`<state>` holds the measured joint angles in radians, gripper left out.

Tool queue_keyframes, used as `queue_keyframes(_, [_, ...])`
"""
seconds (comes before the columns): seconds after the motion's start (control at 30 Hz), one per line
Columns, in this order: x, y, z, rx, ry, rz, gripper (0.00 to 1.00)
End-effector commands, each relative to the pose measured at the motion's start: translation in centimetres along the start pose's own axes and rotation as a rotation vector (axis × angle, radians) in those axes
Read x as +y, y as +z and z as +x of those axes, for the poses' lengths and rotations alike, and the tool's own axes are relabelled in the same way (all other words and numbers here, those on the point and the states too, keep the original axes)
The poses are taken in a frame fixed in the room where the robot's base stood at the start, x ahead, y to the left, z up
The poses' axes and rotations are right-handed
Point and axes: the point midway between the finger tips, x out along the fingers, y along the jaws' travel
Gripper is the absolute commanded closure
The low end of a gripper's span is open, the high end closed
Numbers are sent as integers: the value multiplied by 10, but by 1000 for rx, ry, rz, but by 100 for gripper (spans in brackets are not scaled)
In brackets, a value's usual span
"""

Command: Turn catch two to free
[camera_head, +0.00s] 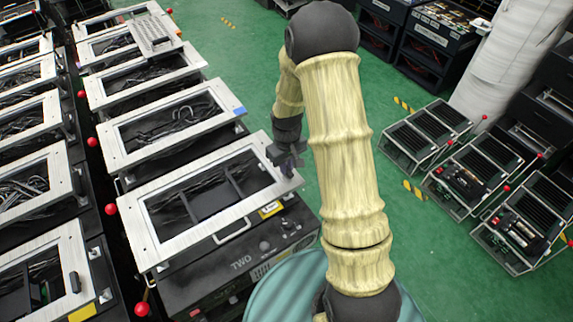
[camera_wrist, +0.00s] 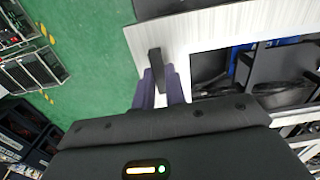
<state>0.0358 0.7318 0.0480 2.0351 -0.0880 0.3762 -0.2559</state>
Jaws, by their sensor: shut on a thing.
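The unit marked TWO (camera_head: 241,262) stands in the lower middle of the head view, with a silver frame (camera_head: 160,240) on top. My gripper (camera_head: 288,160) is at the right corner of this frame. In the wrist view my gripper (camera_wrist: 160,88) has its two purple fingers shut on a small dark catch (camera_wrist: 156,58) on the silver frame, its upper end showing beyond the fingertips. In the head view the gripper hides most of the catch.
Similar silver-framed units with red knobs (camera_head: 111,209) stand close on the left. One at lower left has a dark lever (camera_head: 75,282). More racks (camera_head: 470,180) stand at right beside a white column (camera_head: 505,70). Green floor (camera_head: 235,60) between them is clear.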

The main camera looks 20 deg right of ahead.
Motion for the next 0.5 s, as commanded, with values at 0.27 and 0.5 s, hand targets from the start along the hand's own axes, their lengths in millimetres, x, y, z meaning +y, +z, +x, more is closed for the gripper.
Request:
queue_keyframes(0.27, [0, 0, 0, 0, -1, -114, 100])
queue_keyframes(0.5, [-1, 0, -1, 0, -2, -297, 100])
